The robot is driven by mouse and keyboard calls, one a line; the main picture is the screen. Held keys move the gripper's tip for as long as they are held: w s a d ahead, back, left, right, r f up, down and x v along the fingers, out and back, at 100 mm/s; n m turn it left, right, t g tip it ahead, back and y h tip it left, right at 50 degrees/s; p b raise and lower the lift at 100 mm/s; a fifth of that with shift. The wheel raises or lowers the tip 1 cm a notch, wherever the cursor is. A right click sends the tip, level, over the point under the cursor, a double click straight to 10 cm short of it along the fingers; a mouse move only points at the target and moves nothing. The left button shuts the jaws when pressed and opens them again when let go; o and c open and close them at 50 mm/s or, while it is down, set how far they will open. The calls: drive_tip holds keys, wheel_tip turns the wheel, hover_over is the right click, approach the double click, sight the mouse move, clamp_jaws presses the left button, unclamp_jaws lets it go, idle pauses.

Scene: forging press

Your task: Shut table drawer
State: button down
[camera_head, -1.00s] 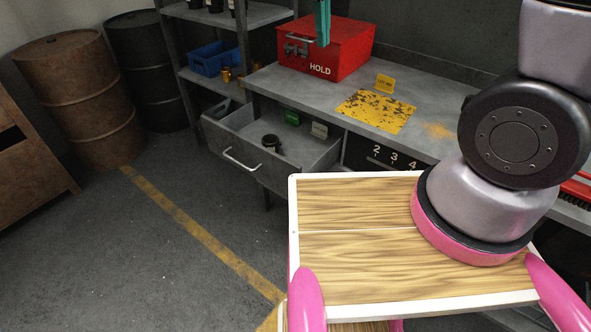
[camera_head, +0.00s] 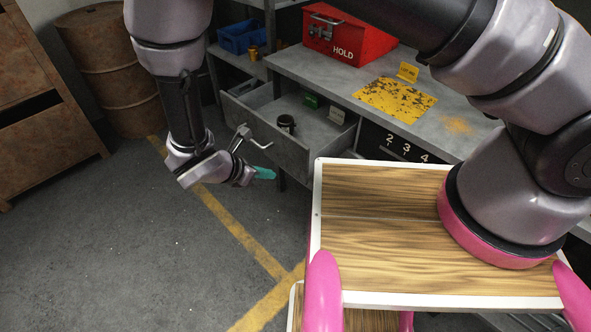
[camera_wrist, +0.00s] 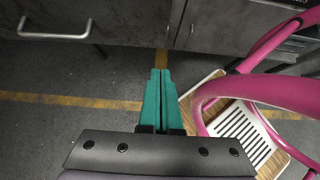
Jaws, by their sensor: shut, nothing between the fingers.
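The table drawer (camera_head: 272,140) is pulled out from under the grey worktable (camera_head: 352,82) in the head view. A dark round item (camera_head: 286,123), a green box and a pale box lie inside it. My gripper (camera_head: 264,173) has teal fingers, shut and empty, low in front of the drawer front near its right part. In the wrist view the fingertips (camera_wrist: 161,72) point toward the grey drawer fronts, and the bar handle (camera_wrist: 54,30) shows at upper left, apart from the fingers.
A red HOLD box (camera_head: 350,38) and a yellow worn plate (camera_head: 394,99) are on the worktable. A shelf with a blue bin (camera_head: 242,37) stands behind. The floor before the drawer is clear.

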approach(303, 171)
wheel_tip(303, 171, down, 4)
drive_tip(key=shift+w+d, duration=1.45)
drive_tip(key=shift+w+d, duration=0.1)
